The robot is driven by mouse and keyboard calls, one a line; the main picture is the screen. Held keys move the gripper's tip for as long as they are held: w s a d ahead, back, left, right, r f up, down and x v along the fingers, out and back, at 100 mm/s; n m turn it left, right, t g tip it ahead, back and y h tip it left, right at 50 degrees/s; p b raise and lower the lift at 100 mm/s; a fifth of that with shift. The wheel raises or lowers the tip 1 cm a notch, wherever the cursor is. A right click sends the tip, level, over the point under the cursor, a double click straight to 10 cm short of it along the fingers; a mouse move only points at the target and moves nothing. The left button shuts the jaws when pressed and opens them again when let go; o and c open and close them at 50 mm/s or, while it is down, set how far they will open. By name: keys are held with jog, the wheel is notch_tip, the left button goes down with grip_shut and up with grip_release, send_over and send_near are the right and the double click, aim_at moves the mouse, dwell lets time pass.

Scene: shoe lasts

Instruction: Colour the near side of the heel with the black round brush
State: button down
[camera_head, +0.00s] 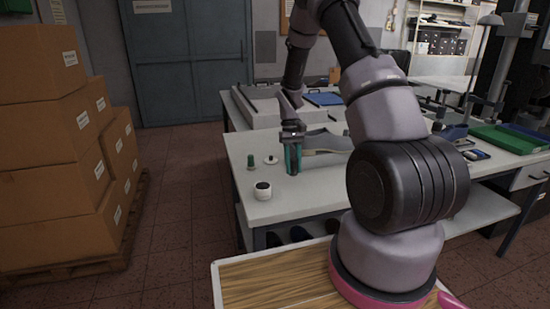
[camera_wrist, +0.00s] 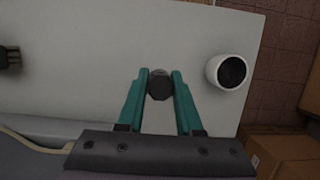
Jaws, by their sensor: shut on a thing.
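My gripper (camera_head: 292,160) points down over the white table, its teal fingers shut. In the wrist view my gripper (camera_wrist: 160,86) holds a dark, round-ended thing between its fingertips, which I take to be the black round brush (camera_wrist: 160,88). Its bristles are not clear in either view. A smooth grey form, apparently the shoe last (camera_head: 328,141), lies just right of my gripper, partly behind my arm. I cannot make out its heel or any colour on it. A white pot (camera_head: 263,190) with a dark top stands left and nearer; it shows at right in the wrist view (camera_wrist: 230,71).
A small green thing (camera_head: 251,162) and a white disc (camera_head: 271,160) with a dark middle stand left of my gripper. A dark pronged thing (camera_wrist: 9,58) sits at the wrist view's left edge. Stacked cardboard boxes (camera_head: 60,160) stand left of the table (camera_head: 300,202), whose near part is bare.

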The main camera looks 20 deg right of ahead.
jog(key=d+f+t, duration=0.1)
jog(key=d+t, duration=0.1)
jog(key=d, duration=0.1)
jog(key=d+f+t, duration=0.1)
jog(key=shift+d+f, duration=0.3)
jog(key=shift+d, duration=0.05)
jog(key=d+t, duration=0.1)
jog(key=t, duration=0.1)
jog(key=d+t, duration=0.1)
jog(key=shift+w+d+m+t, duration=0.1)
jog(key=shift+d+m+t, duration=0.2)
jog(key=shift+t, duration=0.1)
jog(key=shift+d+r+t, duration=0.35)
jog(key=shift+r+t, duration=0.25)
jog(key=shift+t, duration=0.3)
jog(key=shift+d+r+t, duration=0.3)
jog(key=shift+r+t, duration=0.4)
jog(key=shift+r, duration=0.05)
jog(key=shift+w, duration=3.05)
jog(key=shift+w, duration=0.75)
jog(key=shift+d, duration=3.3)
jog(key=shift+a, duration=3.3)
